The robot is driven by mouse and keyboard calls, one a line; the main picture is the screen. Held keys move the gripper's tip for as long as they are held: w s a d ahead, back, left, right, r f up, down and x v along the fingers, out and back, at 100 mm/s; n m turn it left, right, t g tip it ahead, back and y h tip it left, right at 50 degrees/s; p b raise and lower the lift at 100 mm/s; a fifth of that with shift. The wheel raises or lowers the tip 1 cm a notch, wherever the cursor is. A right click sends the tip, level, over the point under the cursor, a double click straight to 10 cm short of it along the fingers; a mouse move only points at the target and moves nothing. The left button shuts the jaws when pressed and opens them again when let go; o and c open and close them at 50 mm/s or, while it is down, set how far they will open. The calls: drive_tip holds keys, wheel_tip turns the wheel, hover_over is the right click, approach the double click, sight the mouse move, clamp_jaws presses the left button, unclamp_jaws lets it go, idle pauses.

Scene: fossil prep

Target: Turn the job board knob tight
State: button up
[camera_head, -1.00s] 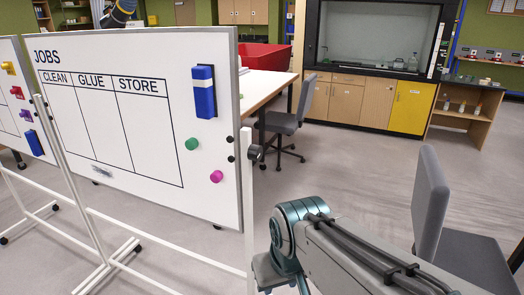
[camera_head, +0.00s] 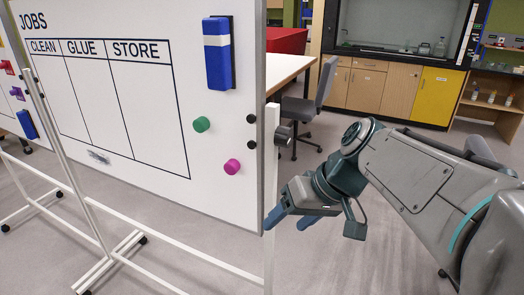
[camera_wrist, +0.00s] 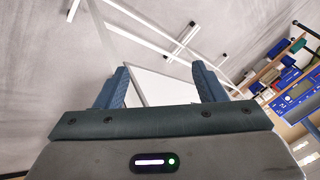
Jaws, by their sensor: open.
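The job board (camera_head: 100,125), white with JOBS and the columns CLEAN, GLUE and STORE, fills the left of the head view. Its dark round knob (camera_head: 284,135) sticks out from the right side of the white stand post (camera_head: 271,165). My gripper (camera_head: 287,222) is below the knob, beside the post, and apart from the knob. Its blue fingers point left and down. In the wrist view my gripper (camera_wrist: 160,78) is open, with a white panel and floor visible between the fingers. I cannot make out the knob in the wrist view.
A blue eraser (camera_head: 217,53), a green magnet (camera_head: 202,124) and a pink magnet (camera_head: 232,167) are on the board. A grey chair (camera_head: 322,90) and a white table (camera_head: 288,70) stand behind. White stand legs (camera_head: 110,262) spread over the floor at left.

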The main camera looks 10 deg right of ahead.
drive_tip(key=w+d+n+t+y+b, duration=0.1)
drive_tip(key=w+d+n+y+b, duration=0.15)
drive_tip(key=w+b, duration=0.2)
drive_tip(key=n+t+y+b, duration=0.6)
drive_tip(key=n+y+b, duration=0.1)
drive_tip(key=b, duration=0.4)
approach(276, 136)
drive_tip(key=x, duration=0.3)
drive_tip(key=w+x, duration=0.1)
drive_tip(key=x, duration=0.3)
drive_tip(key=d+f+x, duration=0.1)
drive_tip(key=x, duration=0.2)
drive_tip(key=shift+w+a, duration=0.2)
drive_tip(key=shift+w, duration=0.4)
drive_tip(key=c, duration=1)
